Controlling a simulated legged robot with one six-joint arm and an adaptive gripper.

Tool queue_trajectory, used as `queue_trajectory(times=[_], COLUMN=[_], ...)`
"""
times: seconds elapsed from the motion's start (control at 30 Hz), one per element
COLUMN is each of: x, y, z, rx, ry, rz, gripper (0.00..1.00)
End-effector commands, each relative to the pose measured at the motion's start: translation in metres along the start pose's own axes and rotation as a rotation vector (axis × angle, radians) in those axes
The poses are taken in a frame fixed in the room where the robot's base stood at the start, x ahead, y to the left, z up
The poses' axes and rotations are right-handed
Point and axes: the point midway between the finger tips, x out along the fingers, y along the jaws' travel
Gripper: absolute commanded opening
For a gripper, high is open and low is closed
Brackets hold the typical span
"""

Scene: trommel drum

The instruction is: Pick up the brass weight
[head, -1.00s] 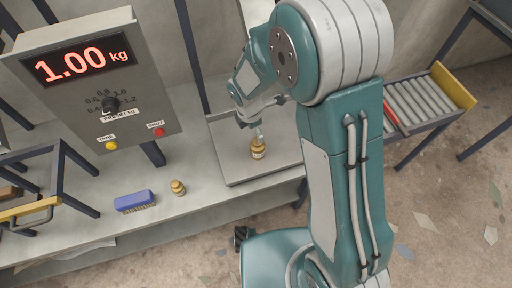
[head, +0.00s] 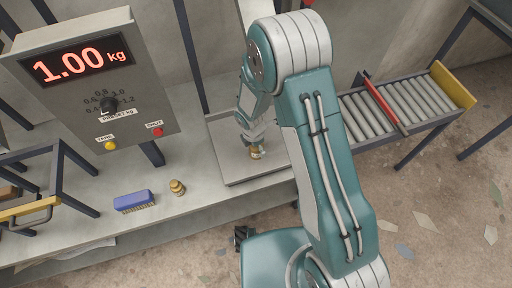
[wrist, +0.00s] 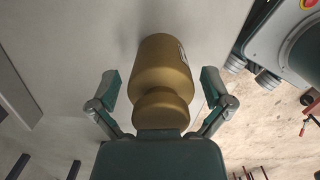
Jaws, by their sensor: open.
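A brass weight (head: 256,153) stands on the flat scale plate (head: 232,167) in the head view, partly hidden by my gripper (head: 257,143). In the wrist view the brass weight (wrist: 162,80) fills the middle, with a pale label on its side. My gripper (wrist: 161,92) is open, with one finger on each side of the weight and a visible gap at each side. A second, smaller brass weight (head: 177,187) stands on the bench to the left of the plate.
A display box (head: 95,80) reading 1.00 kg, with a knob and two buttons, stands at the left. A blue brush (head: 134,201) lies on the bench (head: 215,213). A roller conveyor (head: 420,103) with a red bar is at the right.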

Motion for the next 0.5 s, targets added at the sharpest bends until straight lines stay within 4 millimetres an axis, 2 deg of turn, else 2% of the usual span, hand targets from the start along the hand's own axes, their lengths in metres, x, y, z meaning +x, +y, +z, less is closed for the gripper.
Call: queue_trajectory(times=[0.17,0.2,0.27,0.3,0.4,0.5], x=[0.0003,0.0003,0.0002,0.0002,0.0003,-0.0002], y=[0.0007,0.0007,0.0008,0.0008,0.0009,0.0020], z=[-0.0006,-0.0008,-0.0010,-0.0010,-0.0011,-0.0008], rx=[0.000,0.000,-0.001,-0.001,-0.001,0.000], ry=[-0.001,-0.001,-0.001,-0.001,-0.001,-0.001], rz=[0.001,0.000,0.000,0.000,0.000,0.002], gripper=[1.00,0.96,0.69,0.51,0.12,0.12])
